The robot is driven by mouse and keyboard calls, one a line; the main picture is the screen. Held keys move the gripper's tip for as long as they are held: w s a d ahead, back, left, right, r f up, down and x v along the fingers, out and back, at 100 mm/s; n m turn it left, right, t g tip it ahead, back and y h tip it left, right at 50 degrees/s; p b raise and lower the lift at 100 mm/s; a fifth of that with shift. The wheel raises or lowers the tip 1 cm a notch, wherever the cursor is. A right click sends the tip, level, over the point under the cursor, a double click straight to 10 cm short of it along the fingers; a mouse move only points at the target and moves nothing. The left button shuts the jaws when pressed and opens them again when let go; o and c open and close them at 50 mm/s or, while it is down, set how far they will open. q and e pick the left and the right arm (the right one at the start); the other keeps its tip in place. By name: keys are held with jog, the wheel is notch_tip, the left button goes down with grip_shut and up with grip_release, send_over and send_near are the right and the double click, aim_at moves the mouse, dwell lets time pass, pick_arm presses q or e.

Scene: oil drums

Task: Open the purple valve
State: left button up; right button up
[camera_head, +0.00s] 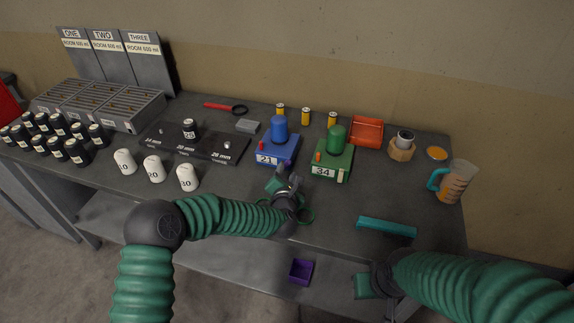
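I see no purple valve in the head view. My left gripper (289,180) is over the table, just in front of a blue device (278,148) marked 21. Its fingers look apart, with nothing seen between them. My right gripper (366,284) is at the front edge, right of the purple box. It is partly hidden by its own arm, and its fingers are not clear.
A green device (333,160) marked 34 stands right of the blue one. An orange tray (367,132), a jug (454,183) and a teal bar (386,228) are at the right. White containers (154,169), black canisters (77,151) and grey racks (118,106) fill the left.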

aim_at(287, 165)
pick_arm(q)
jog(key=x, duration=0.4)
jog(key=shift+w+f, duration=0.1)
jog(key=shift+w, duration=0.3)
jog(key=shift+c, duration=0.2)
grip_shut()
